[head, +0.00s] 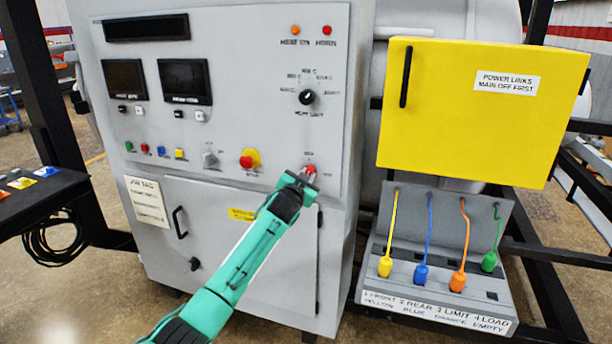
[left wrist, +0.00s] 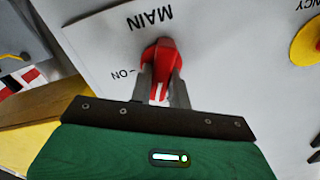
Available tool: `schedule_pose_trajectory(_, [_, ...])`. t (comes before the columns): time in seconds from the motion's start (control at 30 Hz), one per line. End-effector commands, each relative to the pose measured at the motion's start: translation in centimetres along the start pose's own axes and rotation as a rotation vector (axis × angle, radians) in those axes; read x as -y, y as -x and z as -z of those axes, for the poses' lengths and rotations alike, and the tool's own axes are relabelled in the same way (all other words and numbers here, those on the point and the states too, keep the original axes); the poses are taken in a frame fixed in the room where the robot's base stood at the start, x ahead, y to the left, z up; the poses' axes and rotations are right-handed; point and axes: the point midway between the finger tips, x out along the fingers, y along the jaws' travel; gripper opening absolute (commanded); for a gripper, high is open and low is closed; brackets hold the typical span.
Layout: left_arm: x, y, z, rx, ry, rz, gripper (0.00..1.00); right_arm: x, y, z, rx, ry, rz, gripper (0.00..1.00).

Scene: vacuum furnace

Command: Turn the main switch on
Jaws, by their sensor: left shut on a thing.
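The main switch (head: 309,169) is a red rotary handle low on the right side of the grey control panel. In the left wrist view the red handle (left wrist: 160,58) sits under the printed word MAIN, with "ON" printed to one side of it. My left gripper (head: 303,177) is at the switch, its two fingers (left wrist: 160,88) closed on either side of the red handle. The fingers cover part of the handle in the head view. My right gripper is not in view.
A red emergency button on a yellow base (head: 248,159) is left of the switch. A yellow box labelled POWER LINKS (head: 470,120) and a grey rack (head: 400,255) with coloured plugs stand to the right. The panel's cabinet door (head: 250,280) is below, partly behind my arm.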

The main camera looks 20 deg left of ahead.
Motion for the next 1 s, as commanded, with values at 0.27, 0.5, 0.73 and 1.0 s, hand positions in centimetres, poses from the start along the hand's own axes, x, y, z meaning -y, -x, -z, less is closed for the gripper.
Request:
schedule_pose_trajectory(0.27, [-0.1, 0.0, 0.0, 0.001, -0.267, -0.001, 0.0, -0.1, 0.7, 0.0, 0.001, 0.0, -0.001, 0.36])
schedule_pose_trajectory(0.5, [-0.3, 0.0, -0.1, 0.001, -0.496, -0.001, 0.0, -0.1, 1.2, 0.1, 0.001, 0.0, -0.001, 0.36])
schedule_pose_trajectory(0.73, [-0.5, 0.0, -0.1, 0.0, -0.71, -0.001, 0.0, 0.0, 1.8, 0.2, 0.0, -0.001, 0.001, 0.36])
schedule_pose_trajectory(1.0, [-0.6, 0.0, -0.3, 0.001, -0.93, -0.001, 0.0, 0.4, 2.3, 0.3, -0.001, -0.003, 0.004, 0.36])
